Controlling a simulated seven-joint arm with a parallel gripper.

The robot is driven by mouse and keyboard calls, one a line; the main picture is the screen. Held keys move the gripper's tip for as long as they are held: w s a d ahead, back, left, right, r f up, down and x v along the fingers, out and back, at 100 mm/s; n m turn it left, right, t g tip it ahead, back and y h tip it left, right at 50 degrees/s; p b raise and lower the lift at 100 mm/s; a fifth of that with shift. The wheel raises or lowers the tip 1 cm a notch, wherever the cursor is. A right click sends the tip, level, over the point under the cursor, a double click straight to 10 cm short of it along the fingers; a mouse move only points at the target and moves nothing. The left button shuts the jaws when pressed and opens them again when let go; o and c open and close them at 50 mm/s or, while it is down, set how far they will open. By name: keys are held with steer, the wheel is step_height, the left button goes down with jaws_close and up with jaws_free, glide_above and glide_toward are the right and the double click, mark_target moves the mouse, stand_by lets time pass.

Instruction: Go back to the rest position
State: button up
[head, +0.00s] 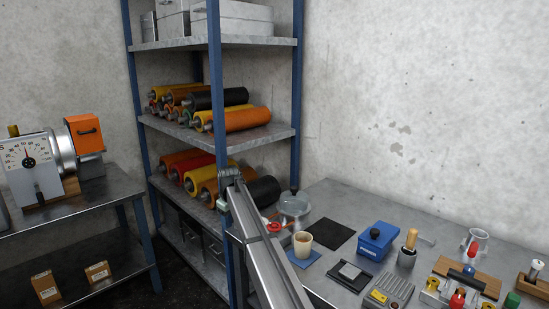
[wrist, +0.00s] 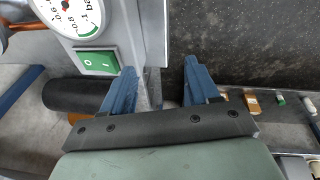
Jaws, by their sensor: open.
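In the wrist view my gripper (wrist: 158,86) is open, its two blue fingers spread apart with nothing held between them. A black drum (wrist: 78,96) lies left of the fingers, apart from them. In the head view, orange, yellow, red and black drums (head: 238,118) lie on the middle shelf of a blue-posted rack, with more drums (head: 210,181) on the shelf below. I cannot make out my fingers in the head view.
A long grey beam (head: 258,245) slants across the front of the rack and right table. The table holds a blue box (head: 377,240), a beige cup (head: 302,243) and several small tools. A dial machine (head: 35,170) stands on the left bench. Wall space above the right table is clear.

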steer(key=s+a+f+m, duration=0.3)
steer(key=s+a+f, duration=0.1)
steer(key=s+f, duration=0.5)
steer(key=s+d+f+m+g, duration=0.1)
steer(key=s+d+f, duration=0.65)
steer(key=f, duration=0.35)
steer(key=s+d+f+m+g+h, duration=0.1)
steer(key=s+d+f+g, duration=0.1)
steer(key=s+d+f, duration=0.55)
steer(key=s+d+f+m+g, duration=0.1)
steer(key=s+d+f, duration=0.4)
steer(key=d+f, duration=0.6)
steer(key=s+d+f+m+g, duration=0.1)
steer(key=s+d+f, duration=0.2)
steer(key=s, duration=0.9)
steer(key=s+d+f+m+g, duration=0.2)
steer(key=s+d+f, duration=0.2)
steer(key=s, duration=0.9)
steer(key=s+d+f+m+g, duration=0.1)
steer(key=s+d+f, duration=0.3)
steer(key=s, duration=0.9)
step_height(320, 180, down, 2)
steer(key=shift+d+m+g, duration=0.15)
steer(key=shift+m+g, duration=0.15)
steer(key=shift+g, duration=0.4)
